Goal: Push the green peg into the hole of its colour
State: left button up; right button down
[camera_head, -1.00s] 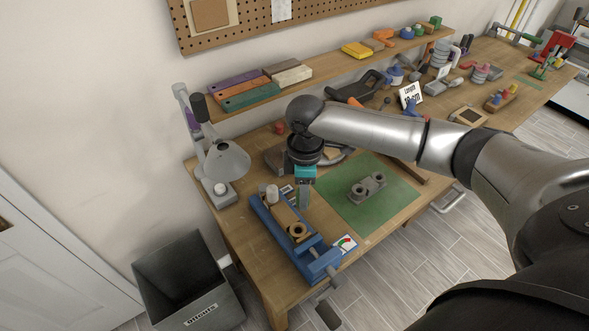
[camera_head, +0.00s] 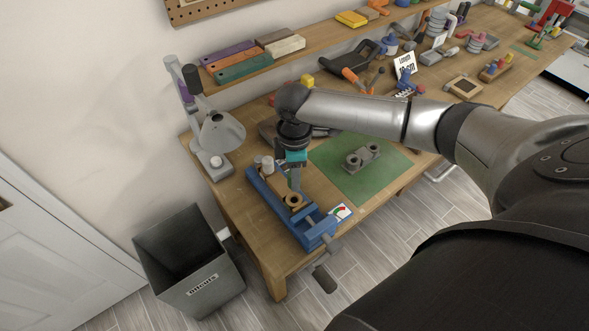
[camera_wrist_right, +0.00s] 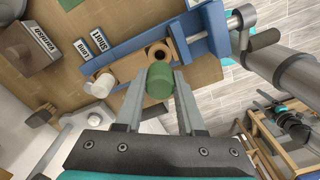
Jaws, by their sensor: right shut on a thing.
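My right gripper (camera_head: 294,181) points down over the blue vise (camera_head: 318,232). It is shut on the green peg (camera_wrist_right: 160,82), which shows between its two fingers in the right wrist view (camera_wrist_right: 160,97). The vise clamps a tan wooden block (camera_wrist_right: 130,70). A round, dark open hole (camera_wrist_right: 158,51) in the block lies just beyond the peg in the wrist view, and the gap between them is hard to judge. A pale peg (camera_wrist_right: 100,85) stands at the block's other end. The hole's colour marking is not clear. My left gripper is out of view.
A lamp (camera_head: 220,133) stands left of the vise. A green mat (camera_head: 345,180) with a grey two-ring part (camera_head: 362,157) lies to the right. Small labelled plates (camera_wrist_right: 90,45) lie beside the vise. A grey bin (camera_head: 190,265) stands on the floor.

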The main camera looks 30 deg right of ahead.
notch_tip(320, 180, down, 4)
jog(key=shift+r+b, duration=0.1)
jog(key=shift+b, duration=0.75)
jog(key=shift+r, duration=0.25)
jog(key=shift+f, duration=0.3)
jog(key=shift+f+b, duration=0.55)
jog(key=shift+f, duration=0.95)
jog(key=shift+c, duration=2.2)
grip_release()
notch_tip(320, 180, up, 15)
jog(key=shift+r, duration=0.15)
